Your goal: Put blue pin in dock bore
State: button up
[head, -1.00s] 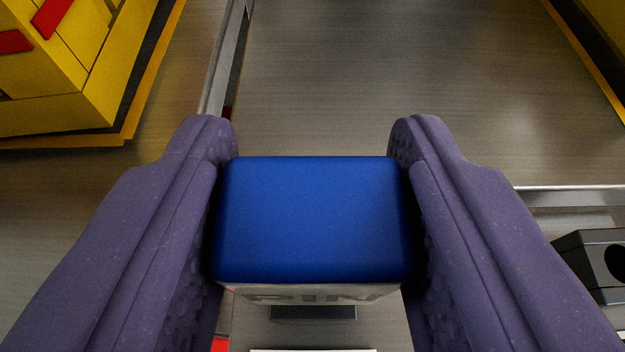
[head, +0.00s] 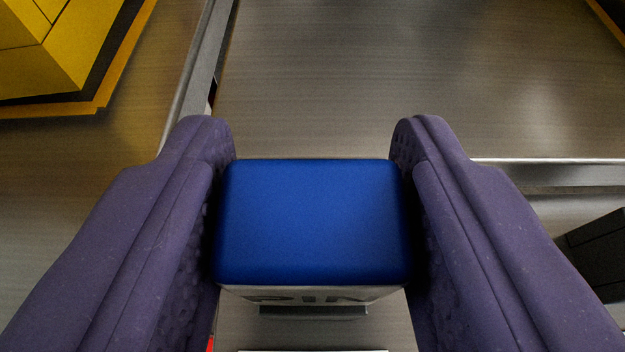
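The blue pin (head: 313,222) is a blue block with rounded edges, in the middle of the head view. My gripper (head: 313,150) is shut on it, with one purple finger against its left side and one against its right. A pale face with dark lettering, partly cut off, shows just below the blue top. A dark block (head: 597,250) is cut off at the right edge; no hole in it shows now. I cannot tell whether it is the dock.
A yellow structure (head: 60,50) stands at the upper left. A metal rail (head: 195,85) runs down beside it, and another metal edge (head: 550,174) crosses at the right. The grey metal surface (head: 330,80) ahead is bare.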

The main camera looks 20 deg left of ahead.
jog(key=o, duration=0.4)
jog(key=shift+r, duration=0.1)
jog(key=p+v, duration=0.3)
jog(key=v, duration=0.4)
jog(key=shift+s, duration=0.35)
